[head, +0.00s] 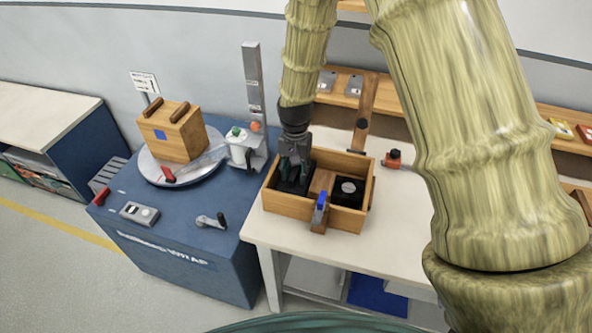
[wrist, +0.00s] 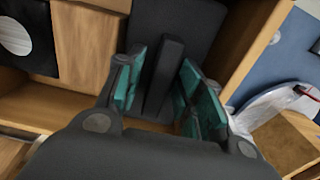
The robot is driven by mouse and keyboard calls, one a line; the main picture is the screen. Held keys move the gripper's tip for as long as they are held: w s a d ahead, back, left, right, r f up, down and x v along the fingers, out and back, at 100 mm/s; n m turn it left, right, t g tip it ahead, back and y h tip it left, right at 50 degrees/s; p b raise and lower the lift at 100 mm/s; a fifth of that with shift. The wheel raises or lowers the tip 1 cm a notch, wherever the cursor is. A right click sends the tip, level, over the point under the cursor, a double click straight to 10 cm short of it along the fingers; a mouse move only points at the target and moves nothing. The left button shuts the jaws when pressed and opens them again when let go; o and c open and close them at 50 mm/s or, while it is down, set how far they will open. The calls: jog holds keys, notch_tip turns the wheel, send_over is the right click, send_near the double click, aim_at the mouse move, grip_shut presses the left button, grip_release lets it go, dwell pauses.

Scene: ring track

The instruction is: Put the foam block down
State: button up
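The foam block, a dark grey slab with a raised rib, lies in the left compartment of the wooden crate (head: 286,205). In the wrist view the block (wrist: 195,25) fills much of the view ahead, with its rib (wrist: 163,75) between my fingers. My gripper (head: 293,172) points down into that compartment and partly hides the block in the head view. In the wrist view my gripper (wrist: 165,85) has its teal pads on either side of the rib, with narrow gaps showing, so it looks open around the rib.
The crate's right compartment holds a black block with a pale disc (head: 348,187). A blue-tipped clamp (head: 320,207) sits at the front wall. A blue wrapping machine (head: 180,225) with a wooden box (head: 172,135) stands left. White tabletop (head: 395,235) is free at right.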

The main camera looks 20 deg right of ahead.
aim_at(295, 170)
notch_tip(295, 170, up, 12)
jog(key=b, duration=0.3)
jog(key=shift+r, duration=0.15)
dwell(0.6)
dwell(0.4)
